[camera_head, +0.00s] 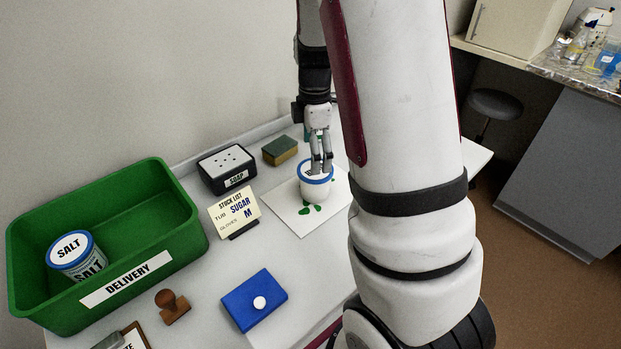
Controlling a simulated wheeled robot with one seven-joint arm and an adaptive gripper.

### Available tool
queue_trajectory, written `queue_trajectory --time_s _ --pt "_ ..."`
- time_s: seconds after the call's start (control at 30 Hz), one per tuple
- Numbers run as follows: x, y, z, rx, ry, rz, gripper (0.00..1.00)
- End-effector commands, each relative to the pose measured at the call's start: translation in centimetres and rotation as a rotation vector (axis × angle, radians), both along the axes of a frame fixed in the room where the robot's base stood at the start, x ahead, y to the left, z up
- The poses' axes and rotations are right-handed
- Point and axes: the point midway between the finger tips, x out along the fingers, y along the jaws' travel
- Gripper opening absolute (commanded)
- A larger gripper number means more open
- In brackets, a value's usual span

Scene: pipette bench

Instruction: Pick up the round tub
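A round white tub (314,190) with a blue-rimmed lid stands upright on a white sheet with green marks. My gripper (321,168) points down over this tub, its fingers in front of or at the lid. The fingers hide part of the lid, so any label there cannot be read. I cannot tell whether they touch or grip anything. Another round tub (83,261), labelled SALT with a blue-rimmed lid, stands inside the green DELIVERY crate (170,225).
A stock list card (234,214) reads TUB SUGAR, GLOVES M. Behind it are a black-and-white SOAP box (228,168) and a green-topped sponge (280,150).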

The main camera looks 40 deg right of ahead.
Motion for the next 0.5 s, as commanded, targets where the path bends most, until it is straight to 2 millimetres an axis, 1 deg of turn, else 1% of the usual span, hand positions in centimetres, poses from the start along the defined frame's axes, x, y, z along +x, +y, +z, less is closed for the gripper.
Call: queue_trajectory --time_s 0.03,0.1,0.2,0.37,0.5 --pt "0.0 0.0 -1.1 0.000 0.003 -0.002 0.90" --pt "-0.1 0.0 -2.3 0.000 0.003 -0.001 0.90" --pt "0.0 0.0 -3.5 0.000 0.001 -0.002 0.90" --pt "0.0 0.0 -4.3 0.000 -0.001 -0.003 0.90" --pt "-0.2 0.0 -5.9 0.000 0.003 -0.003 0.90"
